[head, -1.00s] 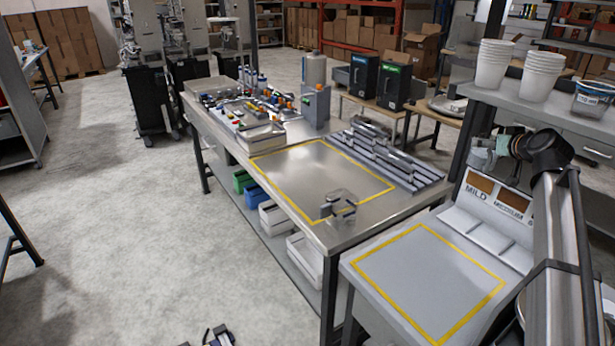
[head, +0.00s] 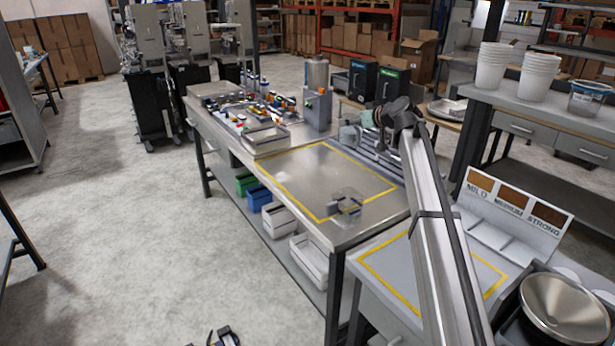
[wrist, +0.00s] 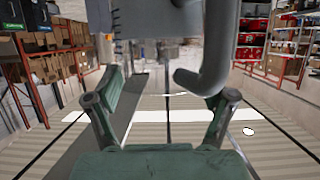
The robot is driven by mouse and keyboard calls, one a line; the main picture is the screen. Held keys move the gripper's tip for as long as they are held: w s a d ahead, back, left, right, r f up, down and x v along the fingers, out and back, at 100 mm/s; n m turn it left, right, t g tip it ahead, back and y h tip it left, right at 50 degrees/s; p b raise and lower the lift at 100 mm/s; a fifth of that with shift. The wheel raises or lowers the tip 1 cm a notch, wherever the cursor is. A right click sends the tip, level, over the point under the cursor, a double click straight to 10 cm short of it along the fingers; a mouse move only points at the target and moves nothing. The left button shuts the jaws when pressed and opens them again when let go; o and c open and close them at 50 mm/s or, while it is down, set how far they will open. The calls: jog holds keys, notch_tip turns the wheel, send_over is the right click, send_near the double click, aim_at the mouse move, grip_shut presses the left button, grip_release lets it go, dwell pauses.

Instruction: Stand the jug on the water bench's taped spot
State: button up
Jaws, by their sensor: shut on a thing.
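My gripper (head: 386,114) is above the back right edge of a metal-topped bench (head: 312,160), with my arm reaching in from lower right. It is shut on a pale, see-through jug (head: 349,134), which looks held clear of the bench. In the wrist view, the jug's thick curved grey handle (wrist: 221,55) shows close up between the green-grey fingers; most of its body is cut off. The metal bench has a yellow taped square (head: 285,200). A nearer grey bench has another taped square (head: 388,284), partly hidden by my arm. I cannot tell which is the water bench.
A clear container with a grey block (head: 347,207) stands at the metal square's near right corner. Grey racks (head: 385,160) line the right edge. A MILD, MEDIUM, STRONG sign (head: 514,207) and steel bowl (head: 565,303) stand at right.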

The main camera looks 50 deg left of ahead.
jog(key=shift+s+a+f, duration=0.2)
jog(key=shift+a, duration=0.1)
notch_tip(320, 180, down, 19)
jog(key=p, duration=0.4)
jog(key=shift+f+p, duration=0.1)
jog(key=shift+p, duration=0.2)
jog(key=shift+f, duration=0.1)
jog(key=shift+f+b, duration=0.2)
jog(key=shift+b, duration=0.1)
jog(key=o, duration=1.4)
jog(key=shift+r, duration=0.2)
jog(key=b+v, duration=0.2)
jog(key=v, duration=1)
jog(key=shift+b, duration=0.35)
jog(key=shift+r, duration=0.1)
